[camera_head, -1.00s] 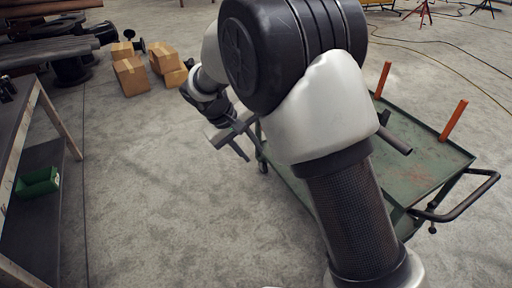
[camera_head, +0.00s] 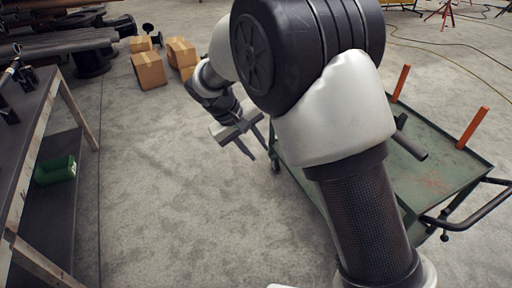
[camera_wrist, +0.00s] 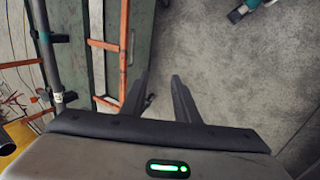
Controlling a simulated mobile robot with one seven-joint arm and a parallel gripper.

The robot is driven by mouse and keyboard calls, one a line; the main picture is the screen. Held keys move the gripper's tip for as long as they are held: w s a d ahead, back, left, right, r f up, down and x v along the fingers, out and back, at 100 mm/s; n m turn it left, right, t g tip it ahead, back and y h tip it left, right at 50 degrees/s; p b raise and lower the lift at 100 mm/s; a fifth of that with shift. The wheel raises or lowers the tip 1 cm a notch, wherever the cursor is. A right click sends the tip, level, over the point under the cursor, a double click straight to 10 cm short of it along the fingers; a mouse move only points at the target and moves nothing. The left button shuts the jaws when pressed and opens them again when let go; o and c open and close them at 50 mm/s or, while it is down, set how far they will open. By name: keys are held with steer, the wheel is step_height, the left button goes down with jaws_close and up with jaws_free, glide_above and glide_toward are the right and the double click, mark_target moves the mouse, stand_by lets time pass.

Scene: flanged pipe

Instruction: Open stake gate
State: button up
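The stake gate shows in the wrist view as an orange ladder-like frame (camera_wrist: 124,50) with rails and crossbars, beside the green cart deck (camera_wrist: 70,70). In the head view two upright orange stakes (camera_head: 472,128) stand on the green cart (camera_head: 420,172); my arm hides much of the cart. My gripper (camera_head: 243,142) is left of the cart in the head view, pointing down. In the wrist view my gripper (camera_wrist: 159,76) has its two fingers apart with nothing between them. The gate lies left of the fingers there, apart from them as far as I can tell.
A workbench (camera_head: 30,110) with a green bin (camera_head: 56,169) on its lower shelf stands at the left. Cardboard boxes (camera_head: 150,70) and dark pipes (camera_head: 75,42) are at the back left. A grey pipe (camera_head: 410,145) lies on the cart. The concrete floor between bench and cart is clear.

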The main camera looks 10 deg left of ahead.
steer(key=p+v, duration=0.3)
steer(key=v, duration=1.4)
steer(key=shift+r, duration=0.2)
